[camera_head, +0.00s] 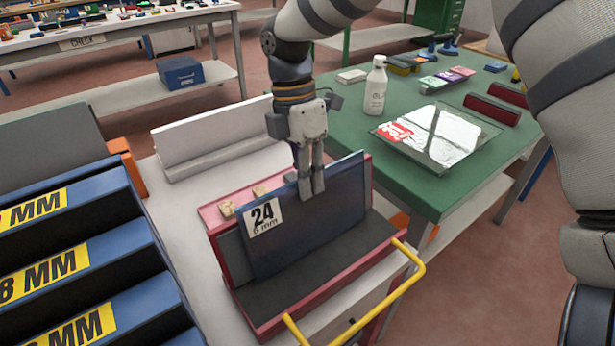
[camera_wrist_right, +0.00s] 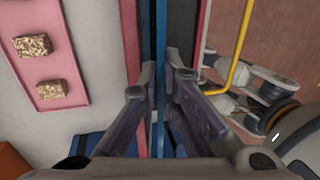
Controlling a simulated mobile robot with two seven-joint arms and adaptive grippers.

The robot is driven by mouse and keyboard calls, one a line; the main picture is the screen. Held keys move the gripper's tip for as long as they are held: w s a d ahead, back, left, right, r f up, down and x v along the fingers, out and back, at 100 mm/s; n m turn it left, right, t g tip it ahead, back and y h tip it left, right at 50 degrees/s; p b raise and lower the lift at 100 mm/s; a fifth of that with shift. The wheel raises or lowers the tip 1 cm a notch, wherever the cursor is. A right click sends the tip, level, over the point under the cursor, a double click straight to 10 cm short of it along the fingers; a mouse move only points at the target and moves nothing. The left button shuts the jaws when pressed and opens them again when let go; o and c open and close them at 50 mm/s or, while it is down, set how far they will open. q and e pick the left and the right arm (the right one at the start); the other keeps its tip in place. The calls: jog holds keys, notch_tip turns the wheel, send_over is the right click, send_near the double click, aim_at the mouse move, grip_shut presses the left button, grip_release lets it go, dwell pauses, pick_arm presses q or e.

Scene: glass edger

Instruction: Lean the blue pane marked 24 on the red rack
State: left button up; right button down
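The blue pane marked 24 (camera_head: 285,238) is a dark blue sheet with a white "24 6 mm" label. It stands tilted in the red rack (camera_head: 274,328), its lower edge by the dark rack base. My right gripper (camera_head: 312,190) is over the pane's top edge, with a finger on each side. In the right wrist view, the pane shows edge-on as a blue strip (camera_wrist_right: 160,40) between the fingers (camera_wrist_right: 162,82), which look closed on it. My left gripper is outside the head view; grey gripper-like parts at the right of the wrist view may be mine, but their state is unclear.
A yellow handle (camera_head: 405,290) stands at the rack's front right. Blue slotted racks (camera_head: 135,270) marked MM are at left. A white ledge (camera_head: 215,140) is behind the rack.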

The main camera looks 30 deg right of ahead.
dwell(0.4)
jog(key=c, duration=1.7)
grip_release()
jog(key=shift+f, duration=0.1)
jog(key=v, duration=1.2)
